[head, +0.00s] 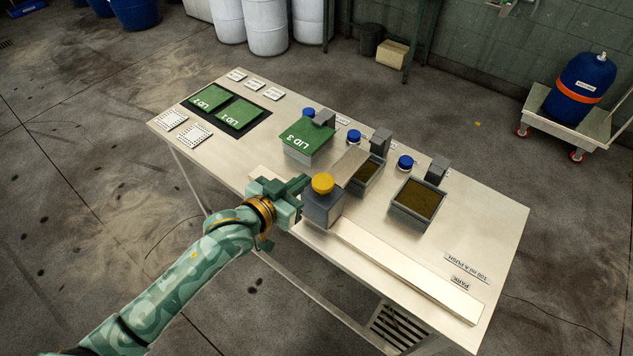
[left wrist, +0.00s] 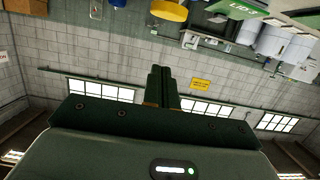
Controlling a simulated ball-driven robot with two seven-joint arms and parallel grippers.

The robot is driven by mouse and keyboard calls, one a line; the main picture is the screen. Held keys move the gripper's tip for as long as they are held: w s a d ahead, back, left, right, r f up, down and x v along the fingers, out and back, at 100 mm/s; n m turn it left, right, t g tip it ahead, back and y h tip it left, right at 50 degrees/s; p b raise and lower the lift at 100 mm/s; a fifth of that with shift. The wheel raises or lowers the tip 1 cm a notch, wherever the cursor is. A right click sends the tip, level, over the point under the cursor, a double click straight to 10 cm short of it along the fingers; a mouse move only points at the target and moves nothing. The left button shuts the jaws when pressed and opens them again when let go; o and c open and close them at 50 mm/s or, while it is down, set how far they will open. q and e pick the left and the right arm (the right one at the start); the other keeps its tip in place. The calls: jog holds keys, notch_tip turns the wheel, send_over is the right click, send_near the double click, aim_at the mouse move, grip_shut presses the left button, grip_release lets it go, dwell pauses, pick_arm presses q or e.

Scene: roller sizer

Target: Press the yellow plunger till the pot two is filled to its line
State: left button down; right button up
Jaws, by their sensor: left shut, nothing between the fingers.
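The yellow plunger (head: 322,183) tops a grey dispenser block (head: 322,207) on a pale rail; it also shows at the top of the left wrist view (left wrist: 169,10). A grey spout arm (head: 350,164) reaches from the block over the edge of the middle pot (head: 367,180), which holds brown contents. The right pot (head: 418,204) is open and brown inside; another pot (head: 306,153) carries green Lid 3 (head: 306,135). No pot number or fill line is readable. My left gripper (head: 304,182) is shut and empty, just left of the plunger. My right gripper is out of view.
Green lids 1 (head: 238,115) and 2 (head: 209,98) lie on a black mat at the table's far left. Blue-capped items (head: 354,136) and grey blocks (head: 380,141) stand behind the pots. The rail (head: 410,270) runs clear to the right, toward the "PARK" label (head: 460,283).

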pick_arm(q)
jog(key=b, duration=0.1)
send_over(317, 191)
jog(key=f, duration=0.2)
notch_tip(317, 191, down, 3)
jog(key=shift+w+r+b, duration=0.1)
jog(key=shift+w+b, duration=0.05)
jog(key=shift+b, duration=0.35)
jog(key=shift+f, duration=0.4)
jog(key=shift+f+b, duration=0.9)
jog(key=shift+f, duration=0.7)
notch_tip(317, 191, up, 5)
jog(key=p, duration=0.4)
jog(key=shift+p, duration=0.4)
jog(key=p+v, duration=0.1)
jog(key=v, duration=0.9)
jog(key=shift+f, duration=0.35)
